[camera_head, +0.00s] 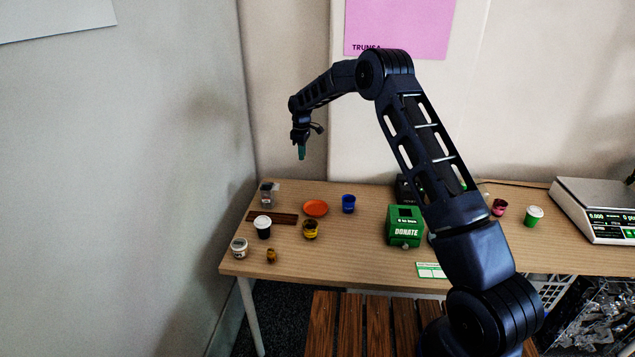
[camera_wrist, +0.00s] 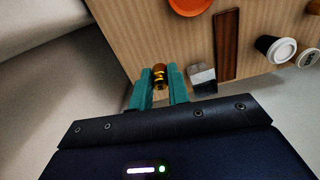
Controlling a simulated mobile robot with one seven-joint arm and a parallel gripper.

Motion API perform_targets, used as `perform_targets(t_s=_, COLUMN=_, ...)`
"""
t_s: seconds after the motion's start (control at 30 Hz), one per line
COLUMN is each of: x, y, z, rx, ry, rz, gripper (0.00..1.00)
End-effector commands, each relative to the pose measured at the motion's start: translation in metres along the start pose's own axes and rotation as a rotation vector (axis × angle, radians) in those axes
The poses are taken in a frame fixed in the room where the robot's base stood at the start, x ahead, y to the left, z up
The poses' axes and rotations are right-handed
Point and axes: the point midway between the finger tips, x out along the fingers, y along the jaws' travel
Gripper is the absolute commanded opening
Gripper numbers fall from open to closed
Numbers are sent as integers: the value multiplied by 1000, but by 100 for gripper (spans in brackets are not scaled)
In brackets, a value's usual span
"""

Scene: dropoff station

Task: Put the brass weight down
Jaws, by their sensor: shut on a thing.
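My gripper (camera_head: 301,152) is raised well above the back left of the table (camera_head: 350,250), its teal fingers pointing down. In the wrist view my gripper (camera_wrist: 161,86) is shut on the brass weight (camera_wrist: 160,75), a small shiny gold cylinder between the fingertips. The weight is too small or hidden to make out in the head view. Another small amber-brown object (camera_head: 271,255) stands on the table's front left.
A green donation box (camera_head: 405,226) stands right. Bare wood lies front-centre.

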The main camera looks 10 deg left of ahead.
Motion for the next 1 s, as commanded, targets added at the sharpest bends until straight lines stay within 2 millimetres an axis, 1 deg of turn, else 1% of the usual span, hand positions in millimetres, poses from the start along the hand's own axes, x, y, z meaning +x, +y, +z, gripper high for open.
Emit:
perform_targets(t_s=0.03, x=-1, y=10, z=17, rx=-4, ry=0, rz=0, gripper=0)
perform_targets(t_s=0.2, x=-2, y=35, z=67, rx=-44, ry=0, rz=-1, gripper=0)
perform_targets(t_s=0.3, x=-2, y=46, z=92, rx=-65, ry=0, rz=0, gripper=0)
perform_targets(t_s=0.4, x=-3, y=53, z=110, rx=-82, ry=0, rz=1, gripper=0)
perform_targets(t_s=0.53, x=-1, y=57, z=122, rx=-95, ry=0, rz=1, gripper=0)
perform_targets(t_s=0.63, x=11, y=58, z=124, rx=-99, ry=-1, rz=-1, gripper=0)
perform_targets(t_s=0.77, x=37, y=58, z=125, rx=-99, ry=-2, rz=-2, gripper=0)
perform_targets(t_s=1.0, x=89, y=57, z=124, rx=-99, ry=-1, rz=-2, gripper=0)
